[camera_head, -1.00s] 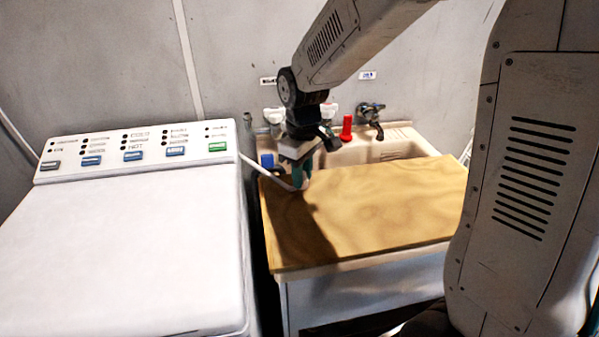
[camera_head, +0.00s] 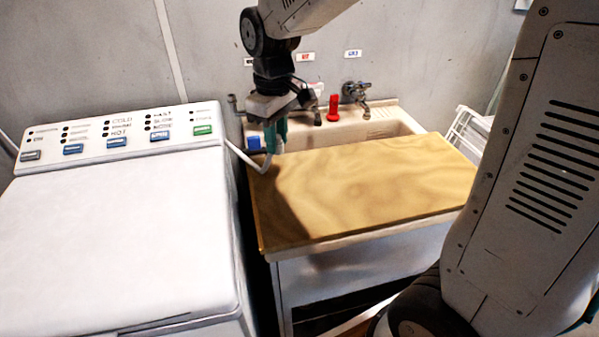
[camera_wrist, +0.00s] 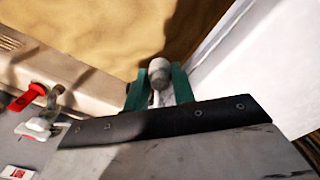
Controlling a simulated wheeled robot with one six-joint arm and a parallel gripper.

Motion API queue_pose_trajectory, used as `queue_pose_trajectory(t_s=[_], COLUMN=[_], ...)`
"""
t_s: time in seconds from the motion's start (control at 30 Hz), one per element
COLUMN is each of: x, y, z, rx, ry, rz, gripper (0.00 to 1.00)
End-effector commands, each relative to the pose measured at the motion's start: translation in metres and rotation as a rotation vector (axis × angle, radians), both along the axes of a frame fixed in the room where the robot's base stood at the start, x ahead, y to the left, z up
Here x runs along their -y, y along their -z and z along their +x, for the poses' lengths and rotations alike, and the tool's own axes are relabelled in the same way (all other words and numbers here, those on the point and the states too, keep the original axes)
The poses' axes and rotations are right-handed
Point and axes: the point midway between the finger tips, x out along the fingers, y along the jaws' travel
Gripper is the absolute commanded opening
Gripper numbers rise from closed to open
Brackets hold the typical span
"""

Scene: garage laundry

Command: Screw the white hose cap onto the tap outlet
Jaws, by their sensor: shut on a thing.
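My gripper (camera_head: 275,137) points down above the back left corner of the wooden board. Its green fingers are shut on the white hose cap (camera_wrist: 159,71), whose round end shows between them in the wrist view. The white hose (camera_head: 245,160) runs from beside the washing machine to my gripper. Taps are on the wall behind the sink: a right tap (camera_head: 357,94) under a blue label, one with a white handle (camera_wrist: 42,125) partly hidden by my gripper in the head view, and a left one (camera_head: 234,101). The cap is apart from the taps; I cannot tell which outlet is meant.
The wooden board (camera_head: 370,195) covers the front of the sink (camera_head: 400,122) and is bare. A red object (camera_head: 333,108) stands at the sink's back, and a blue one (camera_head: 254,143) at its left. The washing machine (camera_head: 110,230) is left; a white rack (camera_head: 468,133) is right.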

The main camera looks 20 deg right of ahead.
Motion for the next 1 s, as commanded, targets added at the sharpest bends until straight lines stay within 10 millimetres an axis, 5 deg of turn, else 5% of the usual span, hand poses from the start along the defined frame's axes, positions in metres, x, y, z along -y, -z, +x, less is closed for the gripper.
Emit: queue_pose_trajectory(t_s=[0.2, 0.5, 0.73, 1.0], x=[-0.012, -0.022, -0.025, -0.025], y=[-0.039, -0.077, -0.089, -0.093], z=[0.104, 0.224, 0.275, 0.288], rx=[-0.001, -0.002, -0.001, 0.0], ry=[-0.001, -0.004, -0.005, -0.005], rz=[-0.001, 0.0, 0.001, 0.0], gripper=[0.03, 0.03, 0.03, 0.03])
